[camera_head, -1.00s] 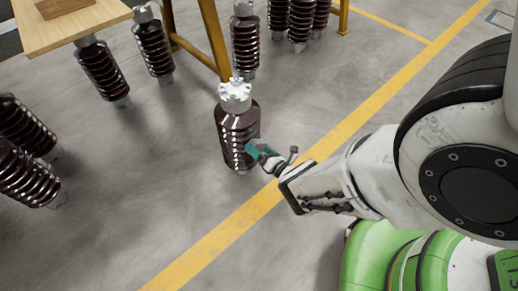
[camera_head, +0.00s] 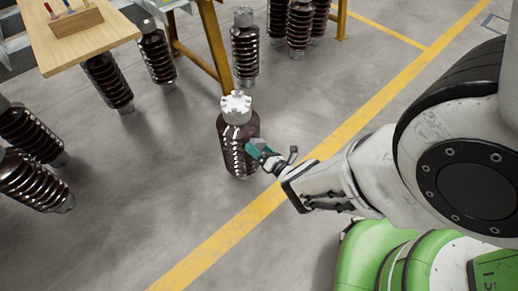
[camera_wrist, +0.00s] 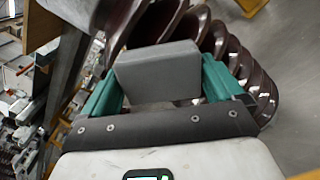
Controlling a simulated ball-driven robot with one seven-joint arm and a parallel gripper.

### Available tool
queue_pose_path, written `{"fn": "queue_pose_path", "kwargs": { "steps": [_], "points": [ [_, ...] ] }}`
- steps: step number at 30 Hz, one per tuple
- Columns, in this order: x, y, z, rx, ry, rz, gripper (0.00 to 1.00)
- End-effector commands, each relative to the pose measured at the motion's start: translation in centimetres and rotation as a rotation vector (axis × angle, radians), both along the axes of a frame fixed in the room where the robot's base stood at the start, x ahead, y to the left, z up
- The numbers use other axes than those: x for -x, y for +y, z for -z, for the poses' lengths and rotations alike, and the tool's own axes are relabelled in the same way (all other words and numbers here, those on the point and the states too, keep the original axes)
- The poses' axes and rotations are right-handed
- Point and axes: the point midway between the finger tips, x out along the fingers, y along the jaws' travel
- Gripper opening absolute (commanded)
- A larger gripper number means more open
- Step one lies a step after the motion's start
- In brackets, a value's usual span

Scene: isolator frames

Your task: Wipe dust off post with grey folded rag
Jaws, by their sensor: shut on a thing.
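The post (camera_head: 237,142) is a dark brown ribbed insulator with a white-grey cap, standing upright on the floor in the middle of the head view. Its ribs (camera_wrist: 246,84) fill the area behind the rag in the wrist view. The grey folded rag (camera_wrist: 158,72) is a block-like grey piece between the two teal fingers. My gripper (camera_wrist: 160,88) is shut on it. In the head view my gripper (camera_head: 256,149) is at the right side of the post. Whether the rag touches the post cannot be told; the rag is hidden in the head view.
Several more insulators stand behind, such as one (camera_head: 245,50), and others at left (camera_head: 32,180). A yellow floor line (camera_head: 232,233) runs past; the floor at lower left is clear.

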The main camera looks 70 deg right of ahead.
Motion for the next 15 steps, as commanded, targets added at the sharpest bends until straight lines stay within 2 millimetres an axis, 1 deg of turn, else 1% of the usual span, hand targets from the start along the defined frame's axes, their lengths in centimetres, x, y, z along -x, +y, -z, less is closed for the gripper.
{"fn": "queue_pose_path", "kwargs": {
  "steps": [1,8,15],
  "points": [
    [0.0,0.0,-0.8,0.000,-0.001,0.001,0.70],
    [-0.1,-0.1,-1.3,0.001,-0.001,0.000,0.70],
    [-0.2,-0.1,-3.2,0.001,-0.002,0.000,0.70]
  ]
}}
